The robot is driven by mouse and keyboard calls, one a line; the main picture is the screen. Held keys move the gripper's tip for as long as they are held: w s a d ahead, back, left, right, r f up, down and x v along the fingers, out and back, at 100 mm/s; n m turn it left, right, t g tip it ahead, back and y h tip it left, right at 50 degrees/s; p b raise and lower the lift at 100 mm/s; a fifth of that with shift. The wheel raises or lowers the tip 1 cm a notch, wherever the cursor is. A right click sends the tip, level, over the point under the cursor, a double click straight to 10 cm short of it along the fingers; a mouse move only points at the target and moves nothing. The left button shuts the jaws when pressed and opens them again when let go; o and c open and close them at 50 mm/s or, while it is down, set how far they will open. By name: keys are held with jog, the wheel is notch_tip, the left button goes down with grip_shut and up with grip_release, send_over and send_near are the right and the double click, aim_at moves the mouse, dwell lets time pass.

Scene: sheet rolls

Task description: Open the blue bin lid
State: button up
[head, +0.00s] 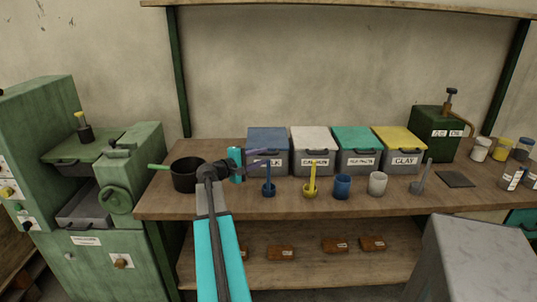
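The blue bin has a grey body (277,164) and a blue lid (267,139). It stands on the workbench at the left end of a row of bins, and its lid is down. My gripper (256,167) is small and dark in the head view, at the front left of the blue bin, overlapping its label and front. I cannot tell whether it touches the bin or whether its fingers are apart. My wrist hides the bin's left front edge.
White (312,138), green (355,138) and yellow (398,139) lidded bins stand to the right. A black pan (187,174) is left of my wrist. A blue-handled tool (268,187), a yellow one (311,189) and cups (342,187) stand in front. A green machine (120,190) is left.

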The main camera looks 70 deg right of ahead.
aim_at(269, 154)
jog(key=shift+p+x, duration=0.3)
jog(key=shift+x, duration=2.2)
grip_shut()
jog(key=shift+w, duration=0.15)
